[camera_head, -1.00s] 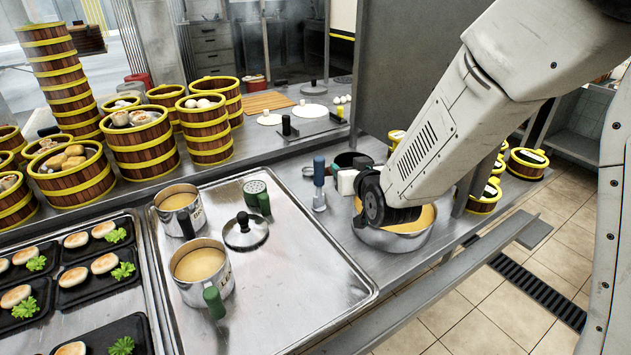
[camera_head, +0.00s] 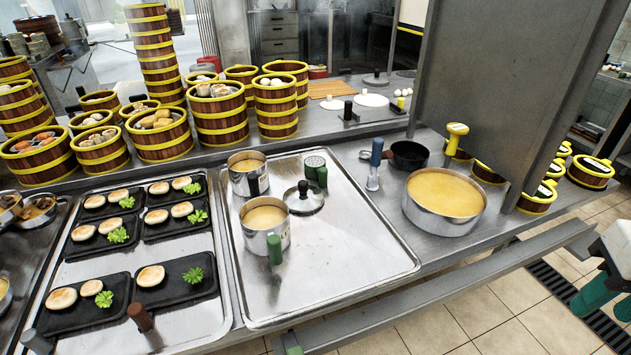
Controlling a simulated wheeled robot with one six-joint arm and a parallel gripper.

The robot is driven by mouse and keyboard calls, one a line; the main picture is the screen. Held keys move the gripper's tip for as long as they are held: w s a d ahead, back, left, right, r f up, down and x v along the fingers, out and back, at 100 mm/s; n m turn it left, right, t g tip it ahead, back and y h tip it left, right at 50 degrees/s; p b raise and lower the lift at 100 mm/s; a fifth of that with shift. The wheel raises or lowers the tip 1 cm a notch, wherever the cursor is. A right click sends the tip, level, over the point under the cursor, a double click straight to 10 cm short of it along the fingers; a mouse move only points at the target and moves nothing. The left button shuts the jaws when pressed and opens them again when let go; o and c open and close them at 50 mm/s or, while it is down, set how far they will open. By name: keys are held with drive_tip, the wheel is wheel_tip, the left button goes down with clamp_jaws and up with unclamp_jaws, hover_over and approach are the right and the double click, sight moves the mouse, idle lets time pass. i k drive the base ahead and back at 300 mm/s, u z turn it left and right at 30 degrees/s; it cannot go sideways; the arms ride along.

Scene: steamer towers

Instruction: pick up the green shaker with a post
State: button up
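A shaker with a round perforated top (camera_head: 315,161) stands at the upper end of the metal tray (camera_head: 345,255). Its green upright handle, or post (camera_head: 322,177), is on its right side. It stands just above a steel lid with a black knob (camera_head: 304,197). My gripper (camera_head: 608,298), with green fingers, is at the far right edge, partly cut off, low over the floor side. It is far from the shaker, and whether it is open or shut is unclear.
Two steel mugs of yellow liquid (camera_head: 265,217) (camera_head: 247,163) stand left of the lid. A wide pot (camera_head: 443,226), a blue-handled tool (camera_head: 375,177) and a dark pan (camera_head: 408,155) are right of the tray. A tall grey panel (camera_head: 500,90) rises behind the pot. Tray's lower right is clear.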

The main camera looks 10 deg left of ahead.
sight(314, 167)
drive_tip(key=z, duration=0.05)
drive_tip(key=k, duration=1)
drive_tip(key=u, duration=0.8)
drive_tip(key=i, duration=1.25)
drive_tip(key=z, duration=0.25)
